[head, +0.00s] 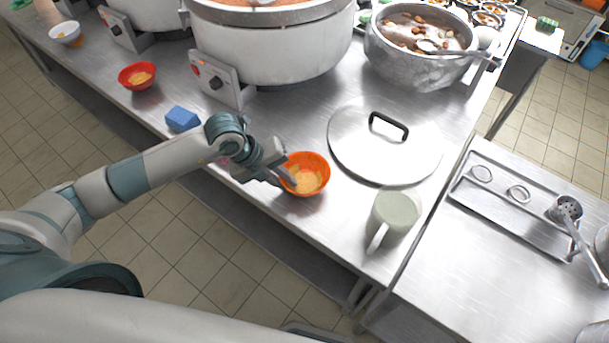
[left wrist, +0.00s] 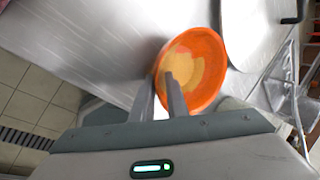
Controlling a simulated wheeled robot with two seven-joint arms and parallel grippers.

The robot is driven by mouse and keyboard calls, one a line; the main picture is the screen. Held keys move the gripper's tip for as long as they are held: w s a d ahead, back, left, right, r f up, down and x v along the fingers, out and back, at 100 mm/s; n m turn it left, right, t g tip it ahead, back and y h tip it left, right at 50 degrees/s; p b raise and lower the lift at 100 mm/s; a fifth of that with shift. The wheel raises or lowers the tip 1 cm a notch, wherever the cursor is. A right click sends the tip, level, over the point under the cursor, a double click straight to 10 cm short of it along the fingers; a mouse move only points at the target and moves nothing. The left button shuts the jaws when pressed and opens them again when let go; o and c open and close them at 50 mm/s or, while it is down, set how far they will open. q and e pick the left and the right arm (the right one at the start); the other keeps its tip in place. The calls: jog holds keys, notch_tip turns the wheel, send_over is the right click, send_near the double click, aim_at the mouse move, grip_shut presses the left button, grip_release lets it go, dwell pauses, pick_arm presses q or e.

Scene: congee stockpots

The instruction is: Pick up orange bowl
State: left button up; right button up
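The orange bowl (head: 318,166) stands upright on the steel counter, with yellowish food inside. My left gripper (head: 282,174) is at the bowl's near left rim. A gap shows between the fingers (left wrist: 160,88), so the gripper looks open around the rim. The lower end of the outer finger's contact is hard to see. My right gripper is not in view.
A pot lid (head: 360,150) lies right of the bowl, and a pale green mug (head: 397,211) stands at the front right. A blue sponge (head: 182,118) and a red bowl (head: 138,75) are to the left. Large stockpots (head: 285,50) stand behind.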

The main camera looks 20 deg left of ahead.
pick_arm(q)
jog(key=shift+f, duration=0.25)
grip_shut()
dwell(0.3)
jog(key=shift+r, duration=0.15)
